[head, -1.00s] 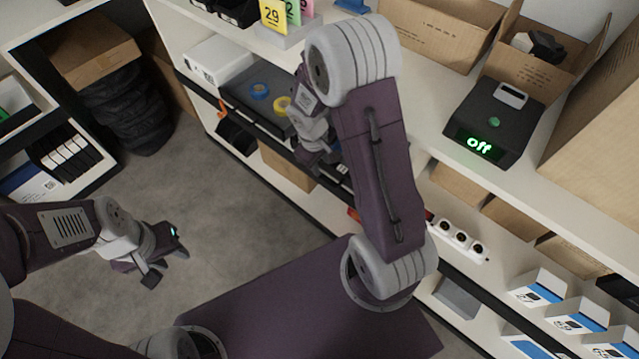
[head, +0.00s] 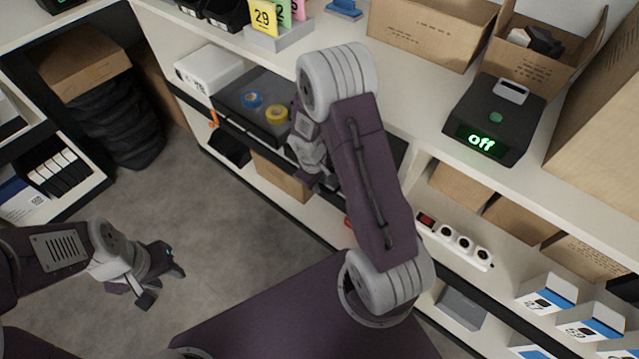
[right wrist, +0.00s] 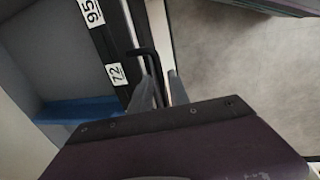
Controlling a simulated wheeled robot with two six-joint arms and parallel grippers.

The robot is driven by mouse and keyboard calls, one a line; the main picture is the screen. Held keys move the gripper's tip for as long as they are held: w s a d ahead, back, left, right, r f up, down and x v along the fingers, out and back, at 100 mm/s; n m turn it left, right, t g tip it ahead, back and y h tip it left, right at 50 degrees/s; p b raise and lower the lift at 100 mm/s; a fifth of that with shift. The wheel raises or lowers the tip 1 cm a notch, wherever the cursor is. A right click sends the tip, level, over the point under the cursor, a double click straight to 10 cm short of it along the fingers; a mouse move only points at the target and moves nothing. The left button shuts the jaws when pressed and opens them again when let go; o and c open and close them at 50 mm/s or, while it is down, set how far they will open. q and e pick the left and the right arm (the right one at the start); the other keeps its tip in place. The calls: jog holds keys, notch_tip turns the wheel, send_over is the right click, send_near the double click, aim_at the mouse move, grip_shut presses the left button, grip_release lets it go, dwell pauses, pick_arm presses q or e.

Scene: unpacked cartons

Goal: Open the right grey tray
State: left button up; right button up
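A dark grey tray (head: 235,92) with blue tape and yellow tape in it lies on the shelf below the counter, left of my right arm. Another dark surface (head: 397,150) shows right of that arm; most of it is hidden, so I cannot tell if it is the right tray. My right gripper (right wrist: 161,88) has its fingers slightly apart in the right wrist view. A thin black bent handle (right wrist: 148,58) runs down between them, beside a black edge labelled 95 and 72; firm contact cannot be told. My left gripper (head: 164,284) is open and empty over the floor.
A black box reading "off" (head: 490,125) and open cartons (head: 430,35) stand on the counter. A white socket strip (head: 455,240) lies on the shelf below, at right. A white box (head: 208,68) sits left of the tray. The floor (head: 235,220) in front is clear.

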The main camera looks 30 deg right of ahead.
grip_shut()
dwell(0.9)
dwell(0.4)
